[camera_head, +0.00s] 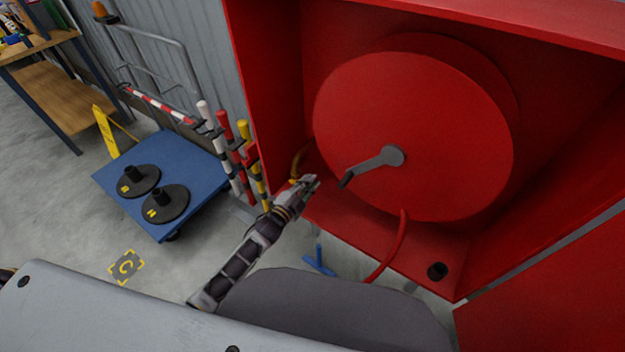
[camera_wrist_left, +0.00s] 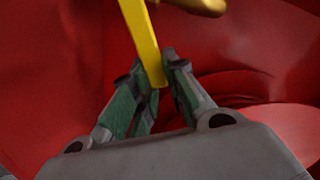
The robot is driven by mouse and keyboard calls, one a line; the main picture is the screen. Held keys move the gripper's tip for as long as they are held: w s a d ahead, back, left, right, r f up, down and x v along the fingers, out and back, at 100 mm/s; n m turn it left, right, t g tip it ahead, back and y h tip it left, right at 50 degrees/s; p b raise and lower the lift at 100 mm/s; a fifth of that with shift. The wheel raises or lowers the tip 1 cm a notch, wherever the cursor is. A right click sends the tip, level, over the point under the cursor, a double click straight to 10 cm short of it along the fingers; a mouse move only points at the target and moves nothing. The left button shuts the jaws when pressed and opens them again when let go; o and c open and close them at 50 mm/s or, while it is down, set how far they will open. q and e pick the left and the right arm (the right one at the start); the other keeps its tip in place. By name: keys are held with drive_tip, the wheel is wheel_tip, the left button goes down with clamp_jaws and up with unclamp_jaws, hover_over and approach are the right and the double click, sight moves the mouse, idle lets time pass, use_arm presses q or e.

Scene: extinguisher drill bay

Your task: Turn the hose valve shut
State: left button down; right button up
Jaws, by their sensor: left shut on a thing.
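The hose valve's yellow lever (camera_wrist_left: 143,40) comes down from the top of the left wrist view, beside its brass body (camera_wrist_left: 200,6). My left gripper (camera_wrist_left: 155,85) is shut on the lever's lower end, with a finger on each side. In the head view my left gripper (camera_head: 309,183) is at the left inside of the red cabinet, just below the brass valve pipe (camera_head: 299,160). There the lever is mostly hidden by the gripper. My right gripper is not in view.
The red hose reel (camera_head: 430,120) with a grey crank (camera_head: 375,162) fills the cabinet (camera_head: 265,80), right of my gripper. A red hose (camera_head: 392,250) hangs below. A blue cart (camera_head: 200,180) with black weights and striped posts (camera_head: 240,155) stand at left.

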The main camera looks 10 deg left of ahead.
use_arm(q)
drive_tip(key=f+m+b, duration=0.1)
drive_tip(key=f+m, duration=0.1)
drive_tip(key=f+m+b, duration=0.1)
drive_tip(key=m+b, duration=0.1)
drive_tip(key=m, duration=0.1)
drive_tip(key=shift+s+d+f, duration=0.1)
drive_tip(key=shift+d+f, duration=0.3)
drive_tip(key=shift+f+m+b, duration=0.2)
drive_tip(key=shift+m+b, duration=0.3)
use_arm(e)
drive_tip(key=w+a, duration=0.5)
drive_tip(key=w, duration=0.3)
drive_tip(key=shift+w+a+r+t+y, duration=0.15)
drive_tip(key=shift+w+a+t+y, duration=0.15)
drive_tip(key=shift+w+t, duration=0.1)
use_arm(q)
drive_tip(key=shift+a, duration=0.1)
drive_tip(key=c, duration=1.6)
unclamp_jaws()
drive_tip(key=shift+c, duration=0.2)
drive_tip(key=shift+o, duration=1.3)
drive_tip(key=shift+f, duration=0.1)
drive_tip(key=shift+s, duration=0.1)
